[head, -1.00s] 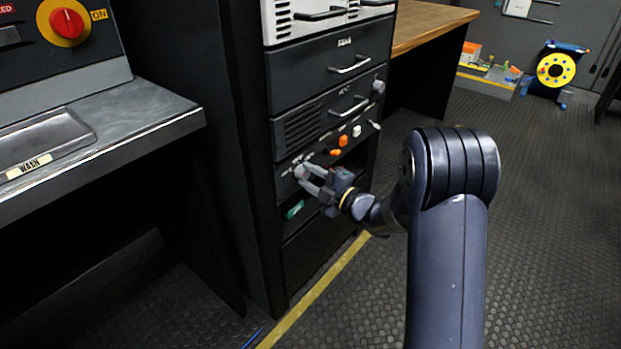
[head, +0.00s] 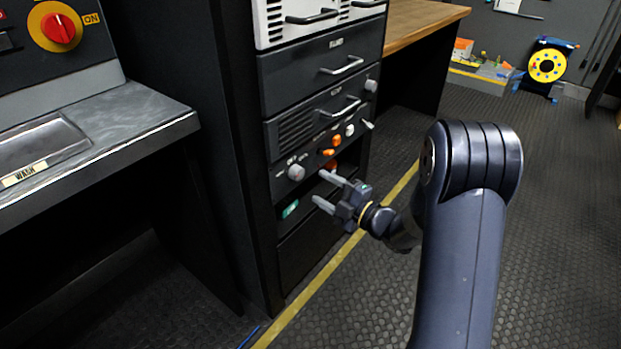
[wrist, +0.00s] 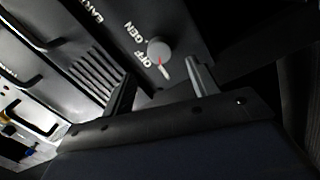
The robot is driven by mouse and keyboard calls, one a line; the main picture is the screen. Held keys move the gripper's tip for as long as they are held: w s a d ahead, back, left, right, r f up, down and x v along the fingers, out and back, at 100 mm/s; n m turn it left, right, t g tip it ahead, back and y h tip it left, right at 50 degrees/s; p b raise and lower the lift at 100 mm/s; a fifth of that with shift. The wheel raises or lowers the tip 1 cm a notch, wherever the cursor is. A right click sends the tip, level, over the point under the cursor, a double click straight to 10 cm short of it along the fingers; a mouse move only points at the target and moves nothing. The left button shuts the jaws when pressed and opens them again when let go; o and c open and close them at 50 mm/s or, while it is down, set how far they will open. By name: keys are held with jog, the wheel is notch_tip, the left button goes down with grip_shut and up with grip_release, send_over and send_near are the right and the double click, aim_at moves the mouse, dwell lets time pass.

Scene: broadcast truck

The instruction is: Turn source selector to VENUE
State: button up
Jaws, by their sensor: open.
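The source selector is a round grey knob (head: 296,172) on a black panel low in the rack. It also shows in the wrist view (wrist: 159,49), where its red pointer mark points down, to the right of the OFF label (wrist: 150,60). The GEN label (wrist: 130,33) is at its upper left. I cannot read a VENUE label in either view. My gripper (head: 322,188) is open and empty, to the right of and slightly below the knob. Its fingers (wrist: 160,80) are apart from the knob in the wrist view.
Orange switches (head: 334,140) and a lever (head: 367,125) sit on the panel right of the knob. A green-labelled panel (head: 290,209) is below it. A grey counter (head: 120,125) juts out at the left. Open floor (head: 570,220) lies to the right.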

aim_at(300, 176)
jog(key=v, duration=0.4)
jog(key=b+x, duration=0.1)
jog(key=x, duration=1)
jog(key=shift+b, duration=0.4)
jog(key=shift+r, duration=0.1)
